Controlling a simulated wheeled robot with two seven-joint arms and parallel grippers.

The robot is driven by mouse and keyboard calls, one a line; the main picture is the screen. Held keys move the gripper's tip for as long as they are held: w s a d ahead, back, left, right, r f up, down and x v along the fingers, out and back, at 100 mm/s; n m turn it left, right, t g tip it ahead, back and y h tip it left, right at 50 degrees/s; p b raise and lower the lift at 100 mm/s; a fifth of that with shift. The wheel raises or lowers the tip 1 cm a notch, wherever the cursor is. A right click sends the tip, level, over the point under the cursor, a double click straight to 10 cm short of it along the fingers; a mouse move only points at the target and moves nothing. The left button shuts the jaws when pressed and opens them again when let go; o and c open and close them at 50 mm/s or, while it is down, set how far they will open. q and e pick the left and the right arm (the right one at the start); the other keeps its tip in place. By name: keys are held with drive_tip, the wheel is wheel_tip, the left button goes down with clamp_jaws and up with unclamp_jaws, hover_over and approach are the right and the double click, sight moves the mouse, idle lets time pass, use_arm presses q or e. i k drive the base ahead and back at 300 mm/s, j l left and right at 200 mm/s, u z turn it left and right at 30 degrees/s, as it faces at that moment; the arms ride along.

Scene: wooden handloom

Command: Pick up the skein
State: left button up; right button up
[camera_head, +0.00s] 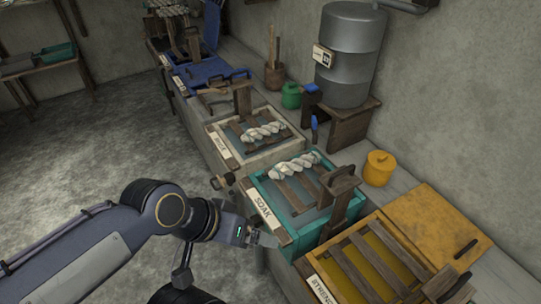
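A pale twisted skein (295,165) lies across the wooden slats of the teal tray (291,248) labelled SOAK. A second pale twisted skein (263,132) lies on the slats of the whitish tray (226,150) behind it. My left gripper (266,239) is low beside the near left side of the teal tray, apart from both skeins. Its fingers are small and seen at an angle, so I cannot tell whether they are open or shut. My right gripper is not in view.
A yellow tray (330,262) with slats stands at the front right, beside a yellow board (435,222). A yellow pot (378,168), green jar (291,96) and metal tank (350,55) stand along the wall. A blue tray (207,73) is farther back. The floor at left is clear.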

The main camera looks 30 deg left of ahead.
sight(278, 171)
drive_tip(key=u, duration=0.75)
drive_tip(key=i+j+u, duration=0.45)
drive_tip(key=i, duration=0.25)
drive_tip(key=i+j+u, duration=0.25)
drive_tip(key=i+l, duration=0.1)
